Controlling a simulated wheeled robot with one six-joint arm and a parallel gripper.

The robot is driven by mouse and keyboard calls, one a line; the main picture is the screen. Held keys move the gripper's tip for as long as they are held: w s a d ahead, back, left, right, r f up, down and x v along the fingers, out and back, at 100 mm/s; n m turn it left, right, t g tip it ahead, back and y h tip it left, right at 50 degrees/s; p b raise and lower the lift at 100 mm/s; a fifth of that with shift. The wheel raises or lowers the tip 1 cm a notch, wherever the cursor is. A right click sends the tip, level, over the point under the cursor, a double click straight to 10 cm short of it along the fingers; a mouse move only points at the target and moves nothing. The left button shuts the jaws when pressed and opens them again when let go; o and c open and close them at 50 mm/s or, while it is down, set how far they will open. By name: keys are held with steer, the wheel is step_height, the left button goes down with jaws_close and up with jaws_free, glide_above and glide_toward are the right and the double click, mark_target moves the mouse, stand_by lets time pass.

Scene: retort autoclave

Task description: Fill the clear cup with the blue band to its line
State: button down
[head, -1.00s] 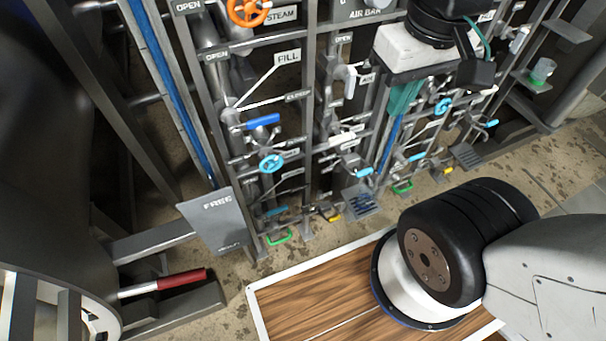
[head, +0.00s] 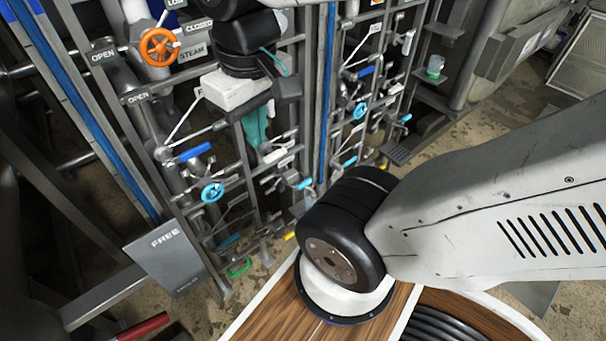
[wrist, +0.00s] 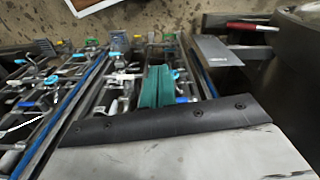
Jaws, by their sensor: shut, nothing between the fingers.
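My gripper (head: 257,138) has teal fingers, shut and empty, in front of the middle of the pipe rack. In the wrist view its fingers (wrist: 157,87) are together, with nothing between them. A small clear cup with green on it (head: 435,68) stands on a shelf at the upper right of the head view, well apart from my gripper. I cannot make out a blue band on any cup. A blue lever handle (head: 195,152) is on the rack left of my gripper, and a light-blue handwheel (head: 212,192) is below it.
An orange handwheel (head: 160,46) sits high on the rack's left. A grey plate marked FREE (head: 165,262) stands at the lower left. A red handle (head: 143,327) is at the bottom edge. Pipes and levers crowd the space around my gripper.

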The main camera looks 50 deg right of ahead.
steer(key=w+d+f+m+g+h, duration=0.1)
steer(key=w+d+f+g+h, duration=0.15)
steer(key=d+f, duration=1.15)
steer(key=w+d+f+m+g+h, duration=0.1)
steer(key=w+d+f+m+h, duration=0.15)
steer(key=d+f, duration=1.1)
steer(key=w+d+f+n+t+y, duration=0.1)
steer(key=w+f+t+y, duration=0.3)
steer(key=f, duration=0.3)
steer(key=shift+w+f+t+y, duration=0.4)
steer(key=shift+w+t, duration=0.05)
steer(key=shift+w, duration=0.45)
steer(key=shift+d, duration=0.1)
steer(key=shift+w+d+f, duration=0.1)
steer(key=shift+w+f, duration=0.2)
steer(key=shift+f, duration=1.35)
steer(key=shift+w+d+f, duration=0.1)
steer(key=shift+w+f, duration=0.25)
steer(key=shift+f, duration=1.25)
steer(key=shift+w+d+f, duration=0.1)
steer(key=shift+w+f, duration=0.2)
steer(key=shift+f, duration=1.35)
